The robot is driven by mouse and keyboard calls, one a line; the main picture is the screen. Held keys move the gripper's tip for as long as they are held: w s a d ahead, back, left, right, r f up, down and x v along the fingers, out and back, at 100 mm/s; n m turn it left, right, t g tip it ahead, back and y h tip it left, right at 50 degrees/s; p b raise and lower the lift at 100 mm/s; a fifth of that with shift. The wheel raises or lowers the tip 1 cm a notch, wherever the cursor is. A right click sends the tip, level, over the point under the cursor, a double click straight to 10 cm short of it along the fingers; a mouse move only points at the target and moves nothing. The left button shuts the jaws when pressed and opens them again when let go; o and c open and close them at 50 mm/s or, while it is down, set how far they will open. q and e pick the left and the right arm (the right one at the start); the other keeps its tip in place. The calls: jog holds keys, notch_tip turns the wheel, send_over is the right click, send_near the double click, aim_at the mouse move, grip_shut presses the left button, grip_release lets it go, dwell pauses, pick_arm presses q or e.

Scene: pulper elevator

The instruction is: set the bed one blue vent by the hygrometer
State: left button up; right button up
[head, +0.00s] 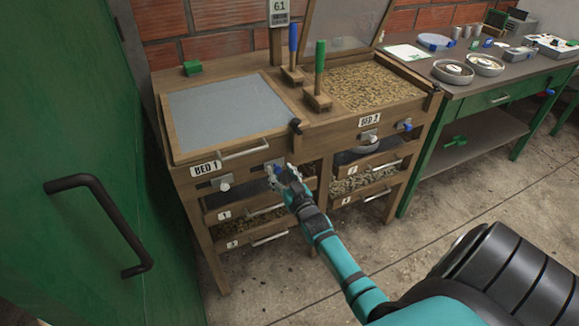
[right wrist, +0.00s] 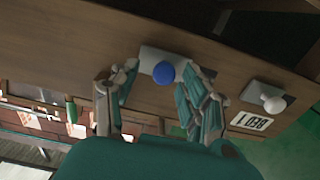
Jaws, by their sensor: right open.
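The blue vent knob (right wrist: 163,72) of bed one sits on a pale metal plate on the wooden front. My right gripper (right wrist: 164,88) is open, with its fingers on either side of this knob; I cannot tell whether they touch it. In the head view my right gripper (head: 285,176) is at the front of bed one, right of the BED 1 label (head: 206,168), and largely hides the knob. A sign reading 61 (head: 279,12), seemingly the hygrometer, stands at the back between the beds, cut by the top edge. My left gripper is not in view.
A white-knobbed slider (head: 223,184) sits left of my right gripper; it also shows in the right wrist view (right wrist: 273,103). Bed one's grey lid (head: 228,112) is closed. Bed two (head: 370,85) is open, with its blue knob (head: 405,126). Drawers (head: 250,222) lie below. A green door stands left.

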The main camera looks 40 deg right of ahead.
jog(key=v, duration=1.1)
jog(key=shift+d+f, duration=0.1)
jog(key=s+a+f+n+g+y+p, duration=0.1)
jog(key=s+a+f+g, duration=0.25)
jog(key=f, duration=0.65)
jog(key=s+a+f+n+g+y, duration=0.1)
jog(key=s+a+f+g+y, duration=0.15)
jog(key=s+f, duration=0.45)
jog(key=s+a+f+g+p, duration=0.1)
jog(key=s+a+f+g, duration=0.2)
jog(key=f, duration=0.9)
jog(key=s+a+f+n+g, duration=0.1)
jog(key=s+f, duration=0.3)
jog(key=s, duration=0.5)
jog(key=s+a+f+n+g, duration=0.1)
jog(key=s+f+g, duration=0.3)
jog(key=s, duration=0.5)
jog(key=s+a+f+n+g, duration=0.1)
jog(key=s+a+f+g, duration=0.1)
jog(key=s+f, duration=0.3)
jog(key=s+a+y, duration=0.1)
jog(key=s, duration=0.3)
jog(key=shift+a, duration=0.25)
